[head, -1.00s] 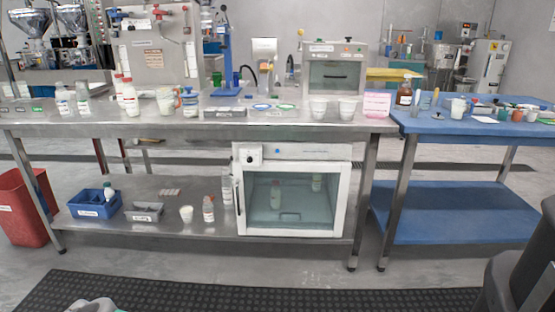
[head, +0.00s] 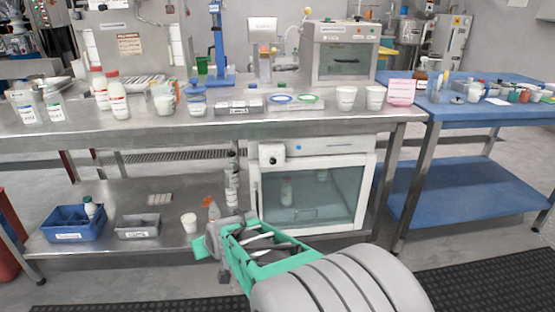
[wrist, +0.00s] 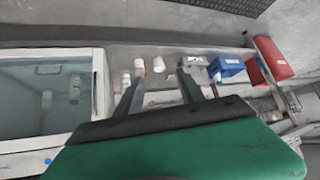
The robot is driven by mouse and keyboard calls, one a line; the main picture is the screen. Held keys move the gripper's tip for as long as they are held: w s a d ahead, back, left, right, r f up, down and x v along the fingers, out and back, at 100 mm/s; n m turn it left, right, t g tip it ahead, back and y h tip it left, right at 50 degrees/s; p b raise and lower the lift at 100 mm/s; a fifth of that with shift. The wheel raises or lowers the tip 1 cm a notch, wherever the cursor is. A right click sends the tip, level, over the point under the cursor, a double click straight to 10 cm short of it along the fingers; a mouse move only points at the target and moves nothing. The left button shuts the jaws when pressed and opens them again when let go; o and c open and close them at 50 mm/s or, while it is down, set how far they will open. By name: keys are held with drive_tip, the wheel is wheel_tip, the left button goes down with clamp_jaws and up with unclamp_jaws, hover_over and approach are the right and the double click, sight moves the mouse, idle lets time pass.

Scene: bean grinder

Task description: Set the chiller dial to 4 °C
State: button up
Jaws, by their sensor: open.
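The chiller (head: 368,205) is a white, glass-fronted cabinet on the lower shelf under the steel bench. Its dial (head: 271,154) is a small dark knob on a white plate at the upper left of its front. The dial's marks are too small to read. My gripper (wrist: 157,84) is open and empty, its two dark fingers apart. In the head view my green and grey wrist is in front of the chiller's lower left corner, below the dial and apart from it. The chiller also shows at the left of the wrist view (wrist: 98,88); I cannot make out the dial there.
On the lower shelf, left of the chiller, are bottles, a white cup (head: 189,222), a grey bin (head: 137,233) and a blue bin (head: 72,224). The bench top (head: 200,128) above holds bottles and cups. A blue table (head: 450,190) stands at right. Floor in front is open.

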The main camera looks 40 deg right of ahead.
drive_tip(key=w+d+r+m+t+h, duration=0.25)
drive_tip(key=w+d, duration=0.25)
drive_tip(key=d, duration=0.4)
drive_tip(key=m+t+h+p, duration=0.2)
drive_tip(key=m+t+h, duration=0.15)
drive_tip(key=h, duration=0.25)
approach(273, 162)
drive_tip(key=n, duration=0.1)
drive_tip(key=shift+h, duration=0.25)
drive_tip(key=x, duration=0.2)
drive_tip(key=b+x, duration=0.1)
drive_tip(key=x, duration=0.2)
drive_tip(key=b+x, duration=0.1)
drive_tip(key=x, duration=0.1)
drive_tip(key=shift+w+d+f, duration=0.2)
drive_tip(key=shift+w+f, duration=0.15)
drive_tip(key=shift+w+d+r, duration=0.1)
drive_tip(key=shift+w+d, duration=0.2)
drive_tip(key=shift+w, duration=0.15)
drive_tip(key=shift+c, duration=0.6)
clamp_jaws()
